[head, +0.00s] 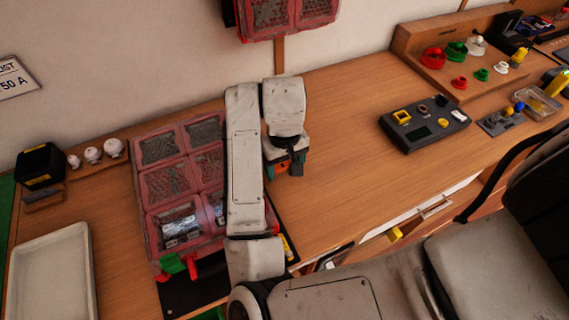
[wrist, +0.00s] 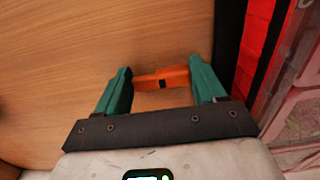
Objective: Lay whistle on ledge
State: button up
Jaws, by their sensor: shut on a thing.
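The whistle looks like a small orange piece with a dark square mark (wrist: 178,81). In the wrist view it lies between the two teal fingers of my gripper (wrist: 162,79), which is shut on it. In the head view my gripper (head: 285,166) hangs over the wooden bench, right of the red-framed case; a bit of orange shows at its tip. I cannot tell whether the whistle touches the bench. No part is clearly marked as the ledge; a raised wooden stand (head: 462,78) at the back right may be it.
The red-framed case (head: 163,187) stands left of my arm. A white tray (head: 55,275) lies at the left front. A dark control box (head: 424,124) sits on the right of the bench (head: 345,150). The bench between my gripper and that box is clear.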

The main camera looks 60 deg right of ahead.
jog(key=shift+f, duration=0.2)
jog(key=o, duration=1)
jog(key=shift+r, duration=0.1)
